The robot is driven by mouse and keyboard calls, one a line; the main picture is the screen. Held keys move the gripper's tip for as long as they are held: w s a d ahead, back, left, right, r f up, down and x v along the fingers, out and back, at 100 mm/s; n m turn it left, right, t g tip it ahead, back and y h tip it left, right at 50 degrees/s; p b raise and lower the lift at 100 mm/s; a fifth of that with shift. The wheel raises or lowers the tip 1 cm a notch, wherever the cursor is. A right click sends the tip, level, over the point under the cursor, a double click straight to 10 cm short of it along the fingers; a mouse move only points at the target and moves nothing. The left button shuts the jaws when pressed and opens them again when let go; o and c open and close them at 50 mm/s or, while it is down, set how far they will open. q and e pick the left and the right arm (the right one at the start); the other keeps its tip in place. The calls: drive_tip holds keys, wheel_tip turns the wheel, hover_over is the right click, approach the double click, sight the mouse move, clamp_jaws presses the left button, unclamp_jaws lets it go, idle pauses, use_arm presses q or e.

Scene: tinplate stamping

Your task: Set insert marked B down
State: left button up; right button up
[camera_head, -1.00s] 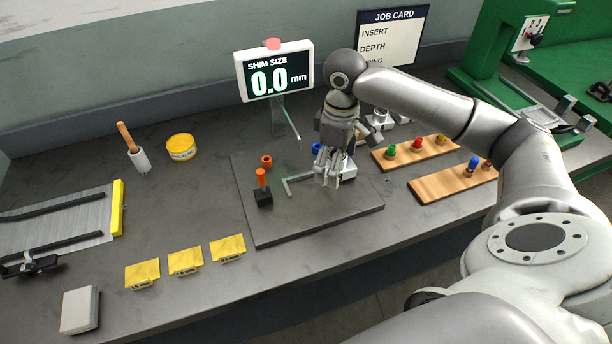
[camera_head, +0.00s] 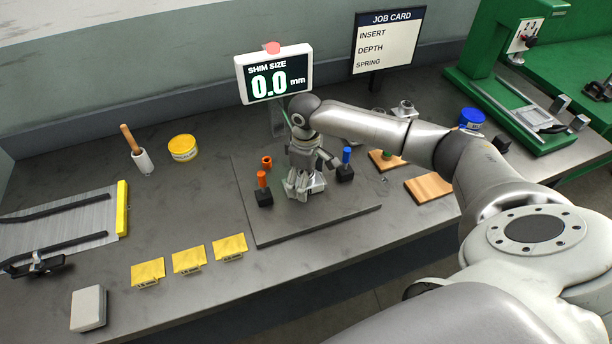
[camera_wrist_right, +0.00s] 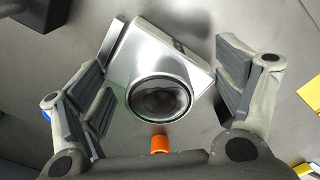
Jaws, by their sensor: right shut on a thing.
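My right gripper (camera_head: 300,190) is over the dark plate (camera_head: 290,232) in the middle of the bench. It is shut on a silver block-shaped insert (camera_wrist_right: 150,52), which has a round dark-centred boss facing the right wrist camera. A small part of the insert (camera_head: 318,186) shows beside the fingers in the head view. Its letter is not readable. The fingers hide most of it, and I cannot tell whether it touches the plate. My left gripper is not in view.
On the plate, an orange-handled clamp (camera_head: 262,188) stands left of my gripper and a blue-handled one (camera_head: 346,165) right. An orange ring (camera_head: 266,162) lies behind. Yellow tags (camera_head: 188,260) lie front left. Wooden boards (camera_head: 430,187) lie right. The plate's front is clear.

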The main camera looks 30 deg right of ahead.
drive_tip(key=o, duration=1.3)
drive_tip(key=shift+f, duration=0.1)
drive_tip(key=shift+c, duration=0.2)
wheel_tip(320, 180, up, 12)
drive_tip(key=shift+r+b, duration=0.15)
drive_tip(key=shift+b, duration=1.05)
